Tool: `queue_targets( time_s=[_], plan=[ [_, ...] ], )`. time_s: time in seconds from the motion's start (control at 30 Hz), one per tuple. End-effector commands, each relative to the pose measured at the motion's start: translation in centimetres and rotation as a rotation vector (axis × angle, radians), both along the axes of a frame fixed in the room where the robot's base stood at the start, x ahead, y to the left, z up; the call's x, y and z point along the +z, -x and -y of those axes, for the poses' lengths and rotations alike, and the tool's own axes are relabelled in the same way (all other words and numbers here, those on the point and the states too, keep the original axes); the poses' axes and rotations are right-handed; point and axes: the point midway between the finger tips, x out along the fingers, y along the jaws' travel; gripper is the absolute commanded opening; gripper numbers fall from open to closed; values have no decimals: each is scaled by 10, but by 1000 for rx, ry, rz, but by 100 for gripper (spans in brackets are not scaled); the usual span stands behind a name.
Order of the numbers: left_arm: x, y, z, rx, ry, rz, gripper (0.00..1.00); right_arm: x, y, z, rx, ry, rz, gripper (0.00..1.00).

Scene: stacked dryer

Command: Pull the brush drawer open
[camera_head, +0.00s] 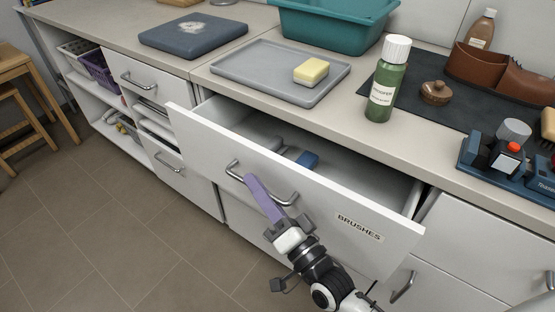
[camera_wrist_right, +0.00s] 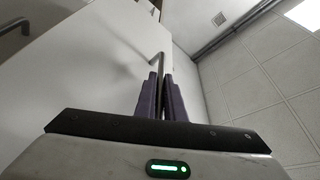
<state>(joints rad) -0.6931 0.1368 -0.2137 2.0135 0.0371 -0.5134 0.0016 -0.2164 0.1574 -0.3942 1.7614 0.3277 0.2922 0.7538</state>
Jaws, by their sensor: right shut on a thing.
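The brush drawer (camera_head: 300,190), with a white front labelled BRUSHES, stands pulled out of the counter, and its inside shows from above. A blue brush-like item and a greyish item lie inside, partly hidden by the front panel. My right gripper (camera_head: 252,182) has its purple fingers shut on the drawer's curved metal handle (camera_head: 284,200), near the handle's left half. In the right wrist view, the fingers (camera_wrist_right: 161,88) close around the handle bar (camera_wrist_right: 156,60) beside the white drawer front (camera_wrist_right: 90,70). My left gripper is not in view.
On the counter stand a grey tray (camera_head: 250,75) with a yellow sponge (camera_head: 311,71), a green bottle (camera_head: 387,85), a teal basin (camera_head: 330,28) and a blue tool (camera_head: 475,155). Other closed drawers (camera_head: 150,78) are at left. The tiled floor (camera_head: 110,215) in front is clear.

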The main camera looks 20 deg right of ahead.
Motion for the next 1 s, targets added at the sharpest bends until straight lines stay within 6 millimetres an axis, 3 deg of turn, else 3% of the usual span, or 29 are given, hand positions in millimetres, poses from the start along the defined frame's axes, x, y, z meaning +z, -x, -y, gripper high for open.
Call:
queue_targets(
  time_s=[0.1, 0.23, 0.5, 0.53, 0.6, 0.87, 1.0],
  plan=[
    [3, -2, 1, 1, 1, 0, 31, 0, 7, -18, 1, 0, -4, 0],
    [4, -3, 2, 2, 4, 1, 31, -1, 10, -25, 1, 3, -2, 0],
    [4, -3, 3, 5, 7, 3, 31, -2, 9, -24, 0, 4, -2, 0],
    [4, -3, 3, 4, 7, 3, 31, -2, 9, -24, 0, 4, -2, 11],
    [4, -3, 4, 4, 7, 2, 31, -2, 9, -24, -1, 3, -1, 17],
    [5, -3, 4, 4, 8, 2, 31, -1, 10, -24, 0, 3, 0, 17],
    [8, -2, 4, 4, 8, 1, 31, -3, 20, -20, 1, 4, -2, 17]
  ],
)
